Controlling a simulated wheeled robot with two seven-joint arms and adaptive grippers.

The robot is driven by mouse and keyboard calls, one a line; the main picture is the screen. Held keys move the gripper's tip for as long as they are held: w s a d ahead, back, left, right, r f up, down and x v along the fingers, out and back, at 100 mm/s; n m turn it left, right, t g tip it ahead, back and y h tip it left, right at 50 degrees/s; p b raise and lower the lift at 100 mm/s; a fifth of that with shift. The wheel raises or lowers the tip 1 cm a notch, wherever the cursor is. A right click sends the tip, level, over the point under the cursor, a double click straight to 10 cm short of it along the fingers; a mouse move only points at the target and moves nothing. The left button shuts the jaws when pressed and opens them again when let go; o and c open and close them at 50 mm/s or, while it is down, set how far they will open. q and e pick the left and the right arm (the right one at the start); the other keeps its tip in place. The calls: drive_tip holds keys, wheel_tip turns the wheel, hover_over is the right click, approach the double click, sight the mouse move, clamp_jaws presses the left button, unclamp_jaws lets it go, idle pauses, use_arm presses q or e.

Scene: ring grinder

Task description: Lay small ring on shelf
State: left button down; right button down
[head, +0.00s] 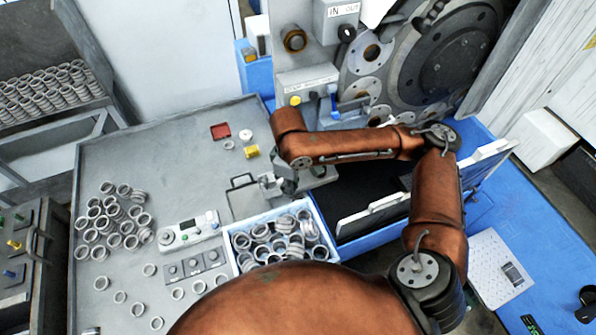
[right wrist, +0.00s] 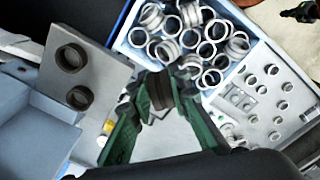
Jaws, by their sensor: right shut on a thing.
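My right gripper (head: 285,185) hangs above the worktable, just behind the blue-edged bin of rings. In the right wrist view, its green fingers (right wrist: 160,105) are shut on a small dark ring (right wrist: 160,88). The fingers hide part of this ring, and in the head view I cannot make it out. A grey shelf (head: 50,118) at the upper left carries rows of metal rings (head: 45,88). My gripper is far to the right of this shelf. My left gripper is not in view.
The bin (head: 232,248) is full of loose rings (head: 285,240). More rings (head: 112,215) lie on the table's left side. A control box (head: 190,232), red tray (head: 220,131) and yellow block (head: 251,151) stand on the table (head: 150,160). The grinder (head: 450,60) stands at the back right.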

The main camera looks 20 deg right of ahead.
wheel_tip(320, 180, up, 4)
drive_tip(key=s+a+n+p, duration=0.1)
drive_tip(key=s+n+p, duration=0.1)
drive_tip(key=n+p, duration=0.6)
hover_over(301, 177)
drive_tip(key=f, duration=0.8)
drive_tip(key=shift+s+a+f, duration=0.3)
drive_tip(key=shift+s+f, duration=0.05)
drive_tip(key=shift+f, duration=0.05)
drive_tip(key=shift+w+d+f, duration=0.15)
drive_tip(key=shift+w+f, duration=0.1)
drive_tip(key=shift+f, duration=0.15)
wheel_tip(301, 177, down, 3)
drive_tip(key=shift+p, duration=0.5)
drive_tip(key=shift+d+f, duration=0.1)
drive_tip(key=shift+f, duration=0.05)
